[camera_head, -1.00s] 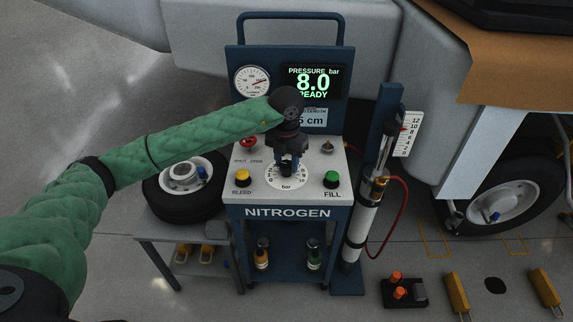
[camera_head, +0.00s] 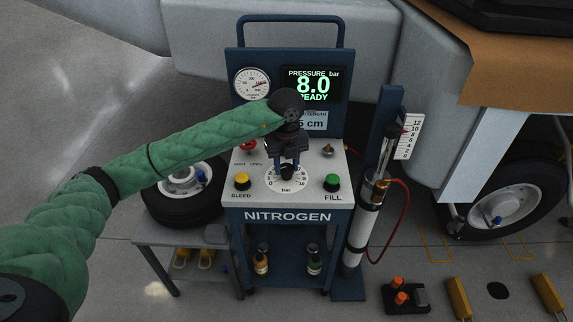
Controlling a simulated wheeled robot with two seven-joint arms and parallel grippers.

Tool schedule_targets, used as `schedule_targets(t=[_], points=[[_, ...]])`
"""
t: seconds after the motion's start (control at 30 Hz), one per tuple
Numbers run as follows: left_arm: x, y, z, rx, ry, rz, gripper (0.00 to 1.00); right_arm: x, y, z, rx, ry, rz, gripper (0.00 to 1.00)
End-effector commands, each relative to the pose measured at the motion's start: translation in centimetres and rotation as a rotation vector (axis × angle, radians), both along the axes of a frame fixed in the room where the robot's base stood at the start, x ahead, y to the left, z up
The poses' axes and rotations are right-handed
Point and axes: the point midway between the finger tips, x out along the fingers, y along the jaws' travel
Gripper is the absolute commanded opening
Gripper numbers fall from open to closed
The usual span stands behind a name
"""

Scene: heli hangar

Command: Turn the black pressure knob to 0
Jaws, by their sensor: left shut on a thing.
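The black pressure knob (camera_head: 288,173) sits on the round white "bar" dial (camera_head: 287,184) in the middle of the nitrogen cart's panel. My left gripper (camera_head: 288,168) comes down from above with its fingers on either side of the knob, shut on it. The gripper's body hides part of the knob and the dial's upper part, so I cannot read the pointer exactly. The display (camera_head: 313,85) reads pressure 8.0 bar and READY. My right gripper is not in view.
A yellow BLEED button (camera_head: 242,180) and a green FILL button (camera_head: 332,181) flank the dial. A red knob (camera_head: 250,145) and a small metal toggle (camera_head: 327,150) stand behind. A strut (camera_head: 365,215) with a red hose is at the right. A wheel (camera_head: 182,190) lies at the left.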

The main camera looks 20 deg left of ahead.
Motion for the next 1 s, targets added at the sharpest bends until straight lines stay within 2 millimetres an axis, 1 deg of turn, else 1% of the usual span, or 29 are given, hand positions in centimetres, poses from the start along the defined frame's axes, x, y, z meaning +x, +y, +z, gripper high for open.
schedule_targets(t=[0.3,0.7,0.73,0.8,0.83,1.0], points=[[0.09,0.05,0.12,0.000,-0.002,0.074,0.15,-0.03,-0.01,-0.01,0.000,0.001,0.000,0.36],[0.10,0.05,0.12,0.000,-0.002,0.079,0.15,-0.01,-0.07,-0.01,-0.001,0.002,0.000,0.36],[0.10,0.05,0.12,0.000,-0.002,0.079,0.42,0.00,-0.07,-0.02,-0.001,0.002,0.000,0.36],[0.08,0.04,0.10,0.000,-0.002,0.079,0.55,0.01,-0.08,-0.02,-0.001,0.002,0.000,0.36],[0.07,0.05,0.09,0.000,-0.002,0.079,0.59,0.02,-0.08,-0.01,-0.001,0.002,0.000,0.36],[0.04,0.03,0.06,0.001,-0.001,0.078,0.59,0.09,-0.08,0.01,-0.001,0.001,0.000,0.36]])
